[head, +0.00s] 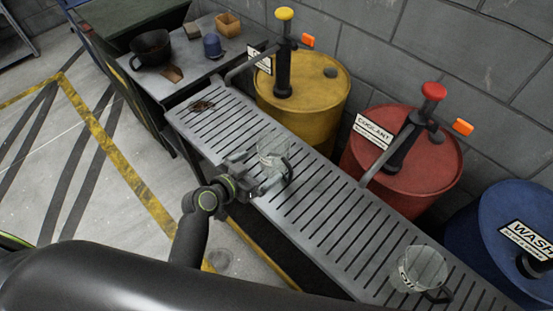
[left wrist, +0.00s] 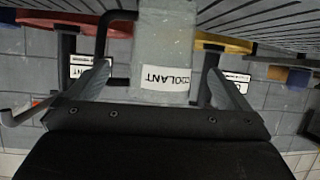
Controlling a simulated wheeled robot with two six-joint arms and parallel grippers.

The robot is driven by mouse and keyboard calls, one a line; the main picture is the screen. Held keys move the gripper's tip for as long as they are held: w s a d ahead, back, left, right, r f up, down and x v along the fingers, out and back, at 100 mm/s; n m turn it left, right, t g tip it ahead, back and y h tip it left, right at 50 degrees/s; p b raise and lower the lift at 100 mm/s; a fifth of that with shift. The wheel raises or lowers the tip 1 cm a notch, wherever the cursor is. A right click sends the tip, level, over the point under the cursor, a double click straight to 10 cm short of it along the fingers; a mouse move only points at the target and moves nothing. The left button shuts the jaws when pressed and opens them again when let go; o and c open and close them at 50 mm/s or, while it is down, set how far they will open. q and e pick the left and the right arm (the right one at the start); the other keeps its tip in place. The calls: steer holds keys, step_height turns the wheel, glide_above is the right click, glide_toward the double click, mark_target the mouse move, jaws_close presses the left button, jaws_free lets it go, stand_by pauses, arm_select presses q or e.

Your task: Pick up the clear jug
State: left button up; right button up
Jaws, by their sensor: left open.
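A clear jug (head: 272,152) with a dark handle stands on the slatted metal grate beside the drums. In the left wrist view the same jug (left wrist: 165,45) shows upside down with a label reading COOLANT. My left gripper (head: 262,172) is open at the jug's near side. In the left wrist view its fingers stand on either side of the jug, with gaps visible. A second clear jug (head: 420,268), with a dark handle and a label, stands at the grate's near right end. My right gripper is not in view.
Yellow (head: 318,100), red (head: 440,170) and blue (head: 515,215) drums with pumps line the grate's far side; nozzles reach over it. A bench at the back left holds a black pot (head: 151,48), a blue can (head: 212,46) and a small box (head: 228,24). A brown scrap (head: 202,105) lies on the grate.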

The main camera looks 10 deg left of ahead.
mark_target(282, 150)
arm_select(q)
steer(key=shift+p+x, duration=0.55)
steer(key=shift+x, duration=3.15)
steer(key=shift+w+a+r, duration=0.1)
steer(key=c, duration=0.9)
steer(key=shift+c, duration=1.2)
steer(key=shift+r, duration=0.15)
